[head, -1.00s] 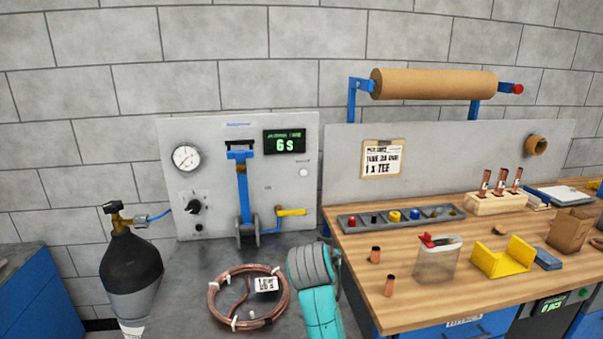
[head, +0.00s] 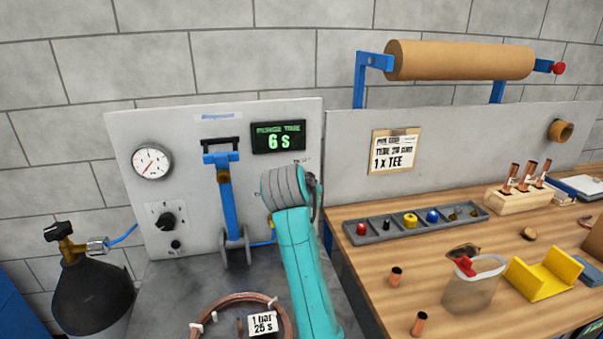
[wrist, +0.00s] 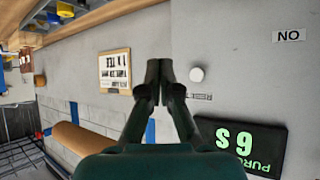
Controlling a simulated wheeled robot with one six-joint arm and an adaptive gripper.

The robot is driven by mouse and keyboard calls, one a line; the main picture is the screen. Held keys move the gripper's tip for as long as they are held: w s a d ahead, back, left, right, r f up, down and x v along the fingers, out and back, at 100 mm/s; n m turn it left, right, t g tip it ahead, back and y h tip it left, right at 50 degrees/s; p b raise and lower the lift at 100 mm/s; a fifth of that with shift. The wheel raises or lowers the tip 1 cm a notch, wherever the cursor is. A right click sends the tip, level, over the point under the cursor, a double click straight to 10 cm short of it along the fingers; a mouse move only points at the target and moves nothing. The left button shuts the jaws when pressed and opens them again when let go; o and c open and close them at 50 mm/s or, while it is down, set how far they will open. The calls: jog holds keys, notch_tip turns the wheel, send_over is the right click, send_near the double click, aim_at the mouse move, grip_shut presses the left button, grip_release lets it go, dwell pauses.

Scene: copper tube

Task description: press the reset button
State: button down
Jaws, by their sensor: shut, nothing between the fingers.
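The reset button is a small round white button (wrist: 197,74) on the grey panel, with a small label beside it in the wrist view. In the head view my arm covers the button. My gripper (wrist: 159,68) is shut and empty, its dark fingertips together. In the wrist view the tips appear just left of the button, with a small gap in the picture. I cannot tell how far the tips are from the panel. The head view does not show the fingertips clearly.
The purge display (head: 278,137) reads 6 S on the grey panel (head: 270,200). A blue lever (head: 222,190) and a gauge (head: 152,161) are to its left. A copper coil (head: 205,318) lies below. The wooden bench (head: 350,215) with a parts tray (head: 392,228) stands at right.

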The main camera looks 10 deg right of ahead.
jog(key=shift+w, duration=0.1)
jog(key=w, duration=0.8)
jog(key=shift+w, duration=0.3)
dwell(1.5)
jog(key=shift+w, duration=0.4)
jog(key=shift+w, duration=0.5)
dwell(0.7)
dwell(0.4)
jog(key=shift+s, duration=0.95)
jog(key=shift+s, duration=2.5)
